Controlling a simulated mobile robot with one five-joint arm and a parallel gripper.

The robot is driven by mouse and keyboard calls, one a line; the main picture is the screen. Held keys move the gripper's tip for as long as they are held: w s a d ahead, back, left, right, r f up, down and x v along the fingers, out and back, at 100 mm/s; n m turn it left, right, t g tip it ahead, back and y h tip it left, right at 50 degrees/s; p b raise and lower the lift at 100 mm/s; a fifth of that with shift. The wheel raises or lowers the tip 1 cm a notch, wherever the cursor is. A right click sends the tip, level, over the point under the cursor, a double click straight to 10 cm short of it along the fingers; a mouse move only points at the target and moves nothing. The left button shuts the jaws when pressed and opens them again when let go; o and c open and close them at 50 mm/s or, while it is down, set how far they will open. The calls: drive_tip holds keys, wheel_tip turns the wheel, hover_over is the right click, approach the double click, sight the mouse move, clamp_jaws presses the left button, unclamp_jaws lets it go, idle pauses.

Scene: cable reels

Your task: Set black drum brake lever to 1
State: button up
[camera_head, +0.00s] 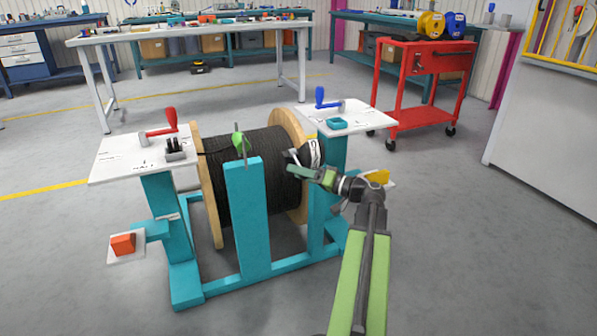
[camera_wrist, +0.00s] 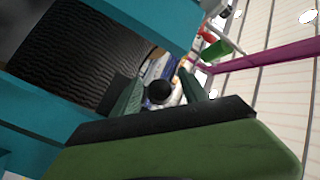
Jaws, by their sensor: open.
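The black cable drum (camera_head: 255,170) sits between wooden flanges in a teal stand (camera_head: 247,225). It shows at upper left in the wrist view (camera_wrist: 80,55). My gripper (camera_head: 308,172) is at the drum's right side, near the right flange and post. In the wrist view my open gripper (camera_wrist: 158,95) has a round black knob (camera_wrist: 160,92) in line with the gap between its fingers. I cannot tell whether they touch it. A red-handled lever (camera_head: 170,122), a green one (camera_head: 239,142) and a blue one (camera_head: 320,98) stand on the frame. The brake lever's scale is not readable.
White plates top the left post (camera_head: 115,165) and right post (camera_head: 365,117). An orange block (camera_head: 122,244) sits on a low left shelf. A red cart (camera_head: 420,95) with reels stands behind right. Workbenches line the back; the floor in front is clear.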

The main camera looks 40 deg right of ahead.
drive_tip(key=shift+w+a, duration=0.2)
drive_tip(key=shift+w, duration=0.5)
clamp_jaws()
idle(0.9)
